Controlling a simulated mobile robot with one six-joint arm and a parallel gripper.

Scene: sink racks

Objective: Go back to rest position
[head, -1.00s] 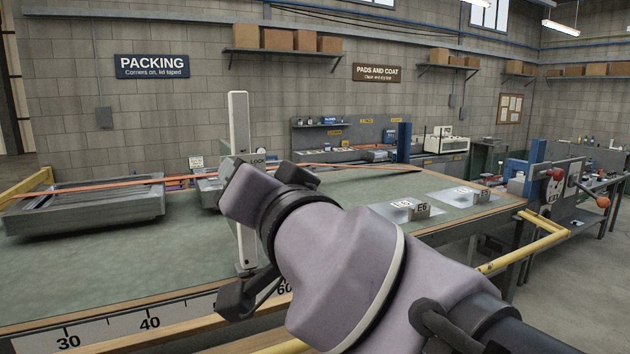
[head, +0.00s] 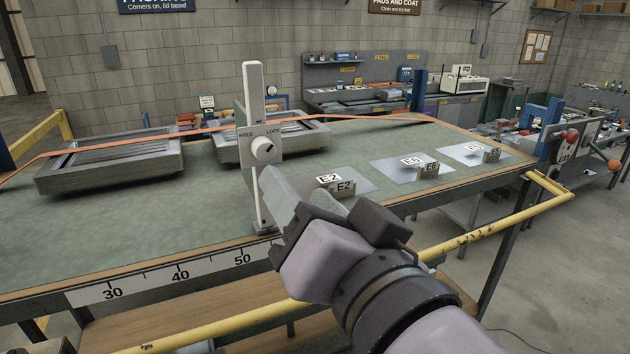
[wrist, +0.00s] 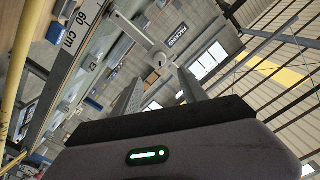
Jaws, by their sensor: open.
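My gripper (head: 277,215) is in the lower middle of the head view, in front of the green-topped bench (head: 160,225). In the wrist view my gripper (wrist: 160,82) shows two grey fingers spread apart with nothing between them. A white upright post with a FREE/LOCK dial (head: 263,149) stands at the bench edge just behind the gripper in the head view. The dial also shows in the wrist view (wrist: 160,60), beyond the fingers. Whether the gripper is clear of the post's lower part cannot be told from the head view.
Plates tagged E2 (head: 345,186), E6 (head: 430,170) and a third (head: 490,155) lie on the bench. Two grey frames (head: 115,165) (head: 285,140) sit at the back left. A yellow rail (head: 440,250) runs along the front. An orange cord (head: 340,117) crosses behind.

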